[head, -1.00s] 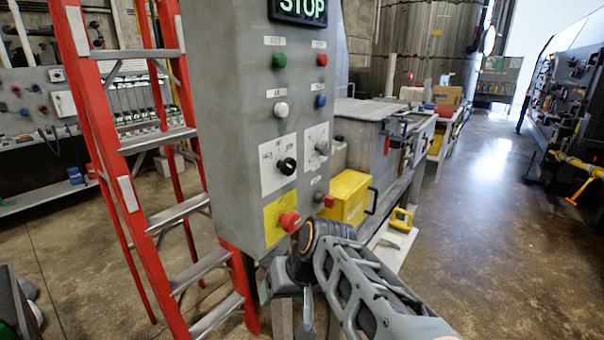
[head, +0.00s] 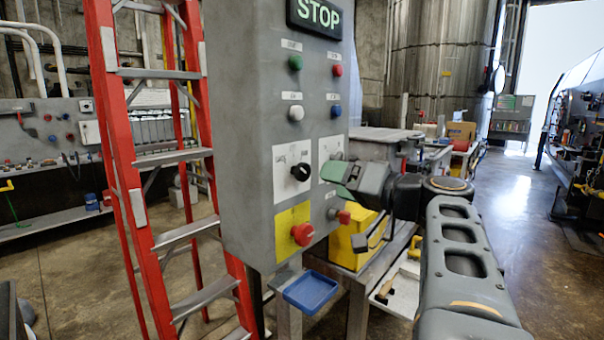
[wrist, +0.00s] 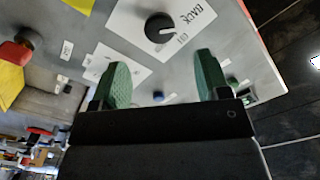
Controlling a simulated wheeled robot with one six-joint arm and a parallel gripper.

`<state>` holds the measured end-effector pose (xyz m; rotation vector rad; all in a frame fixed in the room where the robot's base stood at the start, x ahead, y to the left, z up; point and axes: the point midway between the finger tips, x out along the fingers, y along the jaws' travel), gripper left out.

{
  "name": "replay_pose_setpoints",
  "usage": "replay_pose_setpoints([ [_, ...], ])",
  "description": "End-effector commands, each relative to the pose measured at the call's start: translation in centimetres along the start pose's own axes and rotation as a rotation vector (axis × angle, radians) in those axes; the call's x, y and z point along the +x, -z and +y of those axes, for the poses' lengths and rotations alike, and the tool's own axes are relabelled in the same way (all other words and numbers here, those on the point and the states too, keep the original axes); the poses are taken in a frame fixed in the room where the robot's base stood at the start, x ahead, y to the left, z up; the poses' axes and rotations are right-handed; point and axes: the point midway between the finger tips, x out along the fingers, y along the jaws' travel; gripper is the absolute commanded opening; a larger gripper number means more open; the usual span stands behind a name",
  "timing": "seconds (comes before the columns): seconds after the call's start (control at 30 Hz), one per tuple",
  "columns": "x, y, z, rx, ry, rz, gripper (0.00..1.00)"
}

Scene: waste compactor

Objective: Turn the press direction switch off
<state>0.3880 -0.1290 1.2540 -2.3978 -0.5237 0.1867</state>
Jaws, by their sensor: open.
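The control box (head: 235,130) stands upright in the head view. Its front has a black rotary knob (head: 300,172) on a white label plate; that knob also shows in the wrist view (wrist: 159,28). A second white plate (head: 329,150) lies to its right, and the grey knob on it is hidden behind my gripper. My gripper (head: 337,172) is close to the panel at this second plate. In the wrist view, its green fingers (wrist: 163,70) are apart with nothing between them. The left finger covers part of the second plate.
A red mushroom button (head: 303,234) on yellow and a smaller red button (head: 343,217) sit below the knobs. Green, red, white and blue buttons are above, under a lit STOP sign (head: 318,14). A red ladder (head: 135,170) stands left; a blue tray (head: 311,291) is below.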

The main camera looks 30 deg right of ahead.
Motion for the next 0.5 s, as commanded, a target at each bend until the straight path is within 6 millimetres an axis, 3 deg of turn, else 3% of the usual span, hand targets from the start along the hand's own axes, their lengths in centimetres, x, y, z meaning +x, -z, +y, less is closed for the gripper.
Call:
replay_pose_setpoints([
  [0.2, 4.4, 0.0, -0.2, 0.003, 0.004, -0.006, 0.69],
  [0.5, 8.2, 0.0, -0.1, 0.003, 0.001, -0.003, 0.69],
])
